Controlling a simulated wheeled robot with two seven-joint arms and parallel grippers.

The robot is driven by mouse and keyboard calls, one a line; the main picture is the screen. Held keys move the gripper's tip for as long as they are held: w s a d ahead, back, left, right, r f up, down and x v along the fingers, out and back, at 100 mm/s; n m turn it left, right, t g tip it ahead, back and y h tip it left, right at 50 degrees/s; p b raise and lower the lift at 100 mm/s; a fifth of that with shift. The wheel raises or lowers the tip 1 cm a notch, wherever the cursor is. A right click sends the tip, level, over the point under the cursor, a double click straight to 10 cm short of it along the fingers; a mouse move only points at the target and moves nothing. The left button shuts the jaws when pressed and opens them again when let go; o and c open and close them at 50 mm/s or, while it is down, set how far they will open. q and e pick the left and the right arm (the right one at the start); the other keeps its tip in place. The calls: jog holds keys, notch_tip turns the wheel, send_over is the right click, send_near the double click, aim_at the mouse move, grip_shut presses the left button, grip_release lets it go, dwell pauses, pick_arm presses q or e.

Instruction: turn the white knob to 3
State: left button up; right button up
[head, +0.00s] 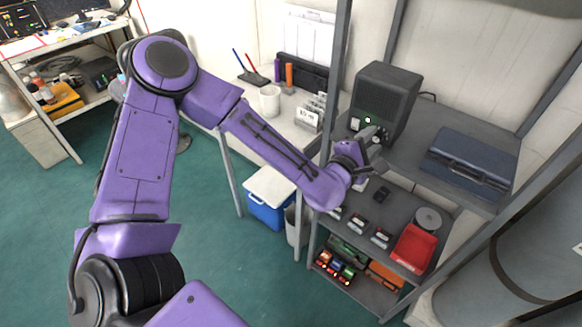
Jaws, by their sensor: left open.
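A dark grey box-shaped panel unit (392,84) stands on the upper shelf, right of centre in the head view. Its front faces the left and carries small round details, with a small pale greenish spot near the lower front. I cannot tell whether one of these is the white knob, and no scale numbers are readable. My left gripper (376,138) is open and empty just in front of the lower part of the unit, its fingers partly covering that front. Whether it touches anything cannot be told. My right gripper is out of view.
A blue case (468,160) lies on the same shelf to the right. Metal rack posts (340,70) stand close to my left arm. The shelf below holds a red bin (413,248) and small devices. A white mug (269,100) stands on the bench behind.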

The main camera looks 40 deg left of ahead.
pick_arm(q)
jog(key=n+p, duration=0.1)
jog(key=n, duration=0.3)
jog(key=shift+d+n, duration=0.1)
jog(key=shift+n, duration=0.3)
jog(key=n+p, duration=0.1)
jog(key=n, duration=0.3)
jog(key=shift+d+n, duration=0.1)
jog(key=shift+n, duration=0.2)
jog(key=s, duration=1.1)
jog(key=s+d+f+m+g, duration=0.1)
jog(key=s+f+m+g, duration=0.15)
jog(key=f, duration=0.25)
jog(key=s+f+m+g+h, duration=0.1)
jog(key=s+f+m+g, duration=0.1)
jog(key=f+m, duration=0.25)
jog(key=s+d+f+m+g, duration=0.1)
jog(key=s+f+m+g, duration=0.1)
jog(key=f, duration=0.4)
jog(key=s+a+f+m+g+y, duration=0.1)
jog(key=s+a+f+m+g, duration=0.3)
jog(key=s+f+m, duration=0.4)
notch_tip(320, 180, down, 2)
jog(key=shift+s+a+f+p, duration=0.15)
jog(key=shift+s+a+p, duration=0.35)
jog(key=shift+s, duration=0.45)
jog(key=shift+g, duration=0.25)
